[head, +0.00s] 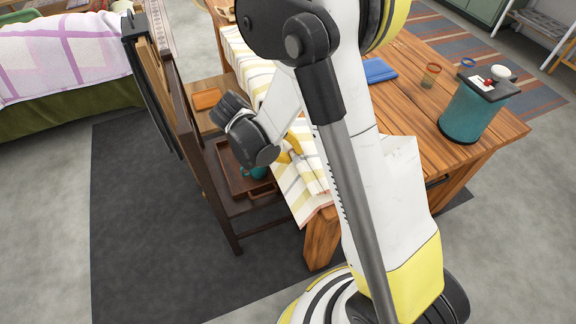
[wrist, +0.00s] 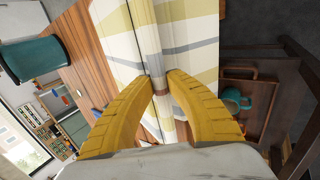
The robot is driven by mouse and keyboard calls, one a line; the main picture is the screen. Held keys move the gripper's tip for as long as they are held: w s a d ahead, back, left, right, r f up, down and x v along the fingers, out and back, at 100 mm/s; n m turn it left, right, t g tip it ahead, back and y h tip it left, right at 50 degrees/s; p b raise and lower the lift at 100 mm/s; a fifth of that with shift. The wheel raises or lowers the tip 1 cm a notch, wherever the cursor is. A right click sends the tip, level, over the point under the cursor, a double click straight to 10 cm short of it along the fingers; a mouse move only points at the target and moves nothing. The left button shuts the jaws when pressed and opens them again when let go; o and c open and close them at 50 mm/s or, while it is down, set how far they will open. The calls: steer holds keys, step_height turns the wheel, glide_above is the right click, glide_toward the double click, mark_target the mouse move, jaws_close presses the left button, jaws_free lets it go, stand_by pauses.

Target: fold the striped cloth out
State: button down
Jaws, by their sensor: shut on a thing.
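The striped cloth (head: 305,190) is white with yellow and grey bands. It lies along the left edge of the wooden table and hangs down over that edge. A further part of it shows higher up in the head view, with my arm hiding the stretch between. In the wrist view the cloth (wrist: 192,40) runs upward from my fingers with a raised fold or ridge. My gripper (wrist: 160,84) has its yellow fingers closed on this ridge. In the head view my gripper (head: 291,148) is partly hidden by my arm.
The wooden table (head: 460,150) bears a teal container (head: 466,112) with small things on its lid, and a blue book (head: 379,70). A brown tray (head: 229,170) with a teal mug (head: 258,172) sits low beside the cloth.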

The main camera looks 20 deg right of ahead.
steer(key=shift+r, duration=0.45)
steer(key=shift+d, duration=0.1)
steer(key=d+r+p, duration=0.1)
steer(key=r, duration=0.1)
steer(key=d+r+p, duration=0.2)
steer(key=r, duration=0.1)
steer(key=d+r+p, duration=0.1)
steer(key=r+p, duration=0.1)
steer(key=shift+d+r, duration=0.35)
steer(key=shift+d, duration=0.05)
steer(key=d+r+p, duration=0.3)
steer(key=d+r, duration=0.2)
steer(key=d, duration=0.2)
steer(key=shift+d, duration=0.2)
steer(key=shift+r, duration=0.15)
